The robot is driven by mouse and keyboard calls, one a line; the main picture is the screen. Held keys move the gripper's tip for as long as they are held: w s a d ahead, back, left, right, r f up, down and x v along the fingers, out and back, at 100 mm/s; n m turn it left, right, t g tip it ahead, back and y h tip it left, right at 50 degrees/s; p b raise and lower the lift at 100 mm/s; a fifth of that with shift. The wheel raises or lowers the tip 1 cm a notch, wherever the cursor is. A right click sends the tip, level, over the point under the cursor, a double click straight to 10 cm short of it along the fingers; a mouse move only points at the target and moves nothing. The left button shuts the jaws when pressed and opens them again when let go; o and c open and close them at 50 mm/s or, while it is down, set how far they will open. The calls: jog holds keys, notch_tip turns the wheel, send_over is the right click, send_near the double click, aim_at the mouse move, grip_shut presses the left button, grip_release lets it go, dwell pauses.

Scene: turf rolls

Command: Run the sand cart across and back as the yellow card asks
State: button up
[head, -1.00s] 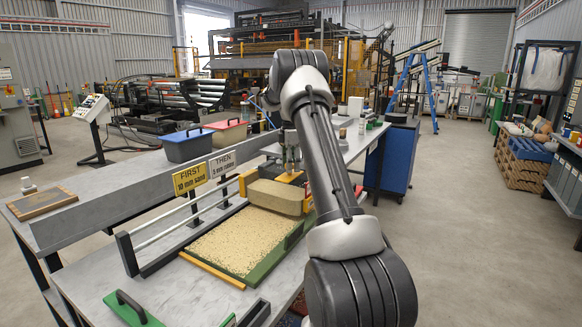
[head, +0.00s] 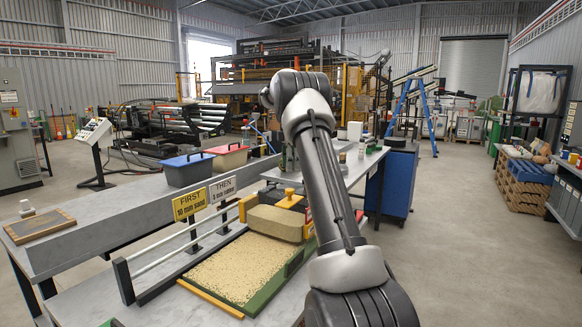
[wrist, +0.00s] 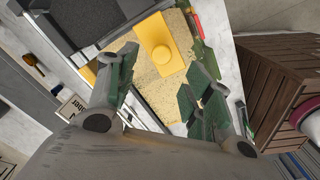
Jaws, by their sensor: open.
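The sand cart (head: 275,222), a tan block with yellow parts and a yellow knob on top, stands at the far end of the sand-covered bed (head: 232,268). In the wrist view its yellow top and round knob (wrist: 160,50) show beyond my fingers. My gripper (wrist: 160,83) is open and empty, with its green-padded fingers wide apart, above the cart and apart from the knob. In the head view my arm partly hides the gripper. The yellow card (head: 189,204) reads "FIRST 10 mm sand". A grey card (head: 223,188) beside it reads "THEN"; its lower line is hard to read.
A white rail (head: 175,248) runs along the bed's left side, and a green edge (head: 270,287) along its right. A blue bin (head: 189,171) and a red bin (head: 228,157) stand on the back ledge. A brown slatted crate (wrist: 275,85) shows in the wrist view.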

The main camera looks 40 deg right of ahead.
send_over(289, 190)
jog(key=f, duration=0.4)
jog(key=shift+w+d+f, duration=0.1)
jog(key=shift+w+d, duration=0.05)
jog(key=shift+d, duration=0.05)
notch_tip(289, 190, down, 8)
jog(key=shift+r, duration=0.2)
grip_shut()
